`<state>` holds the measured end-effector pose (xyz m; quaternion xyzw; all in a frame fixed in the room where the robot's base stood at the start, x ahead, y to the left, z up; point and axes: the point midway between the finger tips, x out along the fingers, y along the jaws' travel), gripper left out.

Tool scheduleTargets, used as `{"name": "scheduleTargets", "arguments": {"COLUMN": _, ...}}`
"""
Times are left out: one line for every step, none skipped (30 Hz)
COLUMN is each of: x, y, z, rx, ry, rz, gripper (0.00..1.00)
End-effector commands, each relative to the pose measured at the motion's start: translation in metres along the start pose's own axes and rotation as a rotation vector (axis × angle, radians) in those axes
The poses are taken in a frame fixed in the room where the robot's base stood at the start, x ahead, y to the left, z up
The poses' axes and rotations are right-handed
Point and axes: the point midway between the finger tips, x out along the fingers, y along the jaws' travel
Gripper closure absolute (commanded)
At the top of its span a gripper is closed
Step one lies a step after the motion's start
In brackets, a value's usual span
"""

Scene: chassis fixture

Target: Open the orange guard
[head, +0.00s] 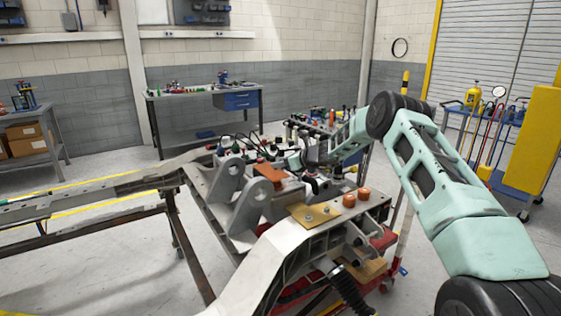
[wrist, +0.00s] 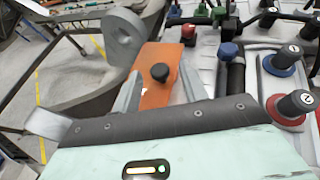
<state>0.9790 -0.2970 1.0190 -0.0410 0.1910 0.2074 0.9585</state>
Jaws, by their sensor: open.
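The orange guard (wrist: 160,92) is a flat orange panel with a black round knob (wrist: 160,72) in the wrist view. My gripper (wrist: 162,84) is open, with one grey finger on each side of the panel below the knob. I cannot tell whether the fingers touch it. The panel's lower end is hidden behind my gripper's body. In the head view the guard (head: 268,172) shows as a small orange patch beside the grey brackets, with my gripper (head: 288,163) just to its right.
Grey lug brackets (head: 240,190) stand left of the guard. Red and blue capped knobs (wrist: 287,62) crowd its right side in the wrist view. Open floor lies to the left.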

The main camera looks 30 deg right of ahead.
Motion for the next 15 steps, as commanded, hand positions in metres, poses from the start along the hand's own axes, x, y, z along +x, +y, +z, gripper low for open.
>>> {"name": "scheduleTargets", "arguments": {"x": 0.0032, "y": 0.0006, "z": 0.001, "rx": -0.001, "ry": 0.0, "rz": 0.001, "gripper": 0.57}}
{"name": "scheduleTargets", "arguments": {"x": 0.0044, "y": 0.0007, "z": 0.0009, "rx": -0.001, "ry": 0.0, "rz": 0.001, "gripper": 0.57}}
{"name": "scheduleTargets", "arguments": {"x": 0.0055, "y": 0.0007, "z": 0.0006, "rx": -0.001, "ry": 0.0, "rz": 0.001, "gripper": 0.57}}
{"name": "scheduleTargets", "arguments": {"x": 0.0061, "y": 0.0007, "z": 0.0005, "rx": -0.001, "ry": 0.0, "rz": 0.001, "gripper": 0.57}}
{"name": "scheduleTargets", "arguments": {"x": 0.0064, "y": 0.0006, "z": 0.0003, "rx": -0.001, "ry": 0.0, "rz": 0.001, "gripper": 0.57}}
{"name": "scheduleTargets", "arguments": {"x": 0.0066, "y": 0.0005, "z": 0.0002, "rx": -0.001, "ry": 0.0, "rz": 0.0, "gripper": 0.57}}
{"name": "scheduleTargets", "arguments": {"x": 0.0066, "y": 0.0004, "z": 0.0002, "rx": -0.001, "ry": 0.0, "rz": 0.0, "gripper": 0.57}}
{"name": "scheduleTargets", "arguments": {"x": 0.0066, "y": 0.0004, "z": 0.0001, "rx": -0.001, "ry": 0.0, "rz": 0.0, "gripper": 0.57}}
{"name": "scheduleTargets", "arguments": {"x": 0.0065, "y": 0.0005, "z": 0.0001, "rx": -0.001, "ry": 0.0, "rz": 0.0, "gripper": 0.57}}
{"name": "scheduleTargets", "arguments": {"x": 0.0065, "y": 0.0005, "z": 0.0001, "rx": -0.001, "ry": 0.0, "rz": 0.0, "gripper": 0.57}}
{"name": "scheduleTargets", "arguments": {"x": 0.0064, "y": 0.0005, "z": 0.0001, "rx": -0.001, "ry": 0.0, "rz": 0.0, "gripper": 0.57}}
{"name": "scheduleTargets", "arguments": {"x": 0.0064, "y": 0.0005, "z": 0.0002, "rx": -0.001, "ry": 0.0, "rz": 0.0, "gripper": 0.65}}
{"name": "scheduleTargets", "arguments": {"x": 0.0063, "y": 0.0005, "z": 0.0002, "rx": -0.001, "ry": 0.0, "rz": 0.0, "gripper": 0.74}}
{"name": "scheduleTargets", "arguments": {"x": 0.0063, "y": 0.0005, "z": 0.0002, "rx": -0.001, "ry": 0.0, "rz": 0.0, "gripper": 0.82}}
{"name": "scheduleTargets", "arguments": {"x": 0.0063, "y": 0.0005, "z": 0.0002, "rx": -0.001, "ry": -0.001, "rz": 0.0, "gripper": 0.93}}
